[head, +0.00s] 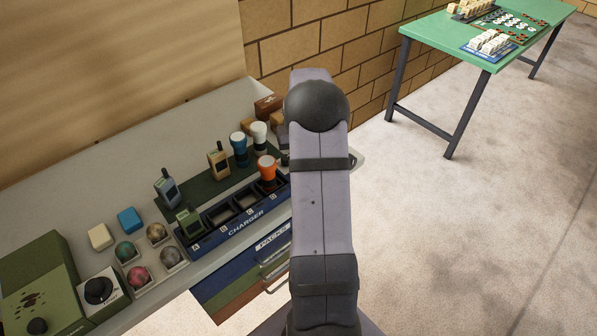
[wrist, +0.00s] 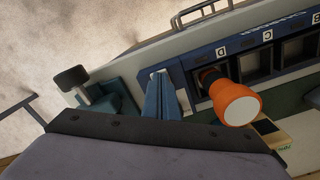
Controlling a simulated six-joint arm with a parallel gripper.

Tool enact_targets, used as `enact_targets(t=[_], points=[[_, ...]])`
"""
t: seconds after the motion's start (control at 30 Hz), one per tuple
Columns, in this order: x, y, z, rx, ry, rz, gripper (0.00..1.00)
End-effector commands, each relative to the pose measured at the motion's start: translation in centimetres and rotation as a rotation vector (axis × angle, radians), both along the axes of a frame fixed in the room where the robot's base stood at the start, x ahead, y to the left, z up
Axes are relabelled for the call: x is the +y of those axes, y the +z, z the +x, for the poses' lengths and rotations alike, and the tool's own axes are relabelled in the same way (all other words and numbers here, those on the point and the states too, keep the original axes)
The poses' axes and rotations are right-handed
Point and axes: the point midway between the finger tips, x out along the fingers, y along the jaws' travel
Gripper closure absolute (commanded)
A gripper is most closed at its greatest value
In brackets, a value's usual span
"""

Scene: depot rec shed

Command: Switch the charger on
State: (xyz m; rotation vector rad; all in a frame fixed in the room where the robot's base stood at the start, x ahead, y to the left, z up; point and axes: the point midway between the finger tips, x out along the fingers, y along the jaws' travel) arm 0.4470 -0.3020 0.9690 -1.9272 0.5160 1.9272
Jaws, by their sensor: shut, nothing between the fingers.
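The blue charger (head: 246,228) lies along the bench edge, its bays marked with letters. An orange-headed torch (head: 267,168) stands in bay D; it also shows in the wrist view (wrist: 235,101). A green radio (head: 189,222) is in the bay at the A end. In the wrist view a dark paddle on a pale stem (wrist: 72,78) stands by a teal block (wrist: 115,104), beyond the charger's D end; it looks like a lever switch, but its setting is unclear. My gripper (wrist: 159,76) is shut and empty between this block and the charger. My arm hides this end in the head view.
At left are several balls, a white dial box (head: 104,293) and a green case (head: 40,280). A drawer front (head: 245,275) hangs below the bench.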

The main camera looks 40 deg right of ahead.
Motion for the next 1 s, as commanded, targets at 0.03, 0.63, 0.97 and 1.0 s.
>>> enact_targets(t=[0.03, 0.63, 0.97, 1.0], points=[[0.0, -0.2, 0.0, 0.000, 0.000, 0.000, 1.00], [0.1, 0.1, 0.0, 0.002, 0.000, 0.002, 1.00], [0.0, 2.6, 0.0, 0.000, 0.000, 0.000, 1.00], [0.0, 2.9, 0.0, 0.000, 0.000, 0.000, 1.00]])
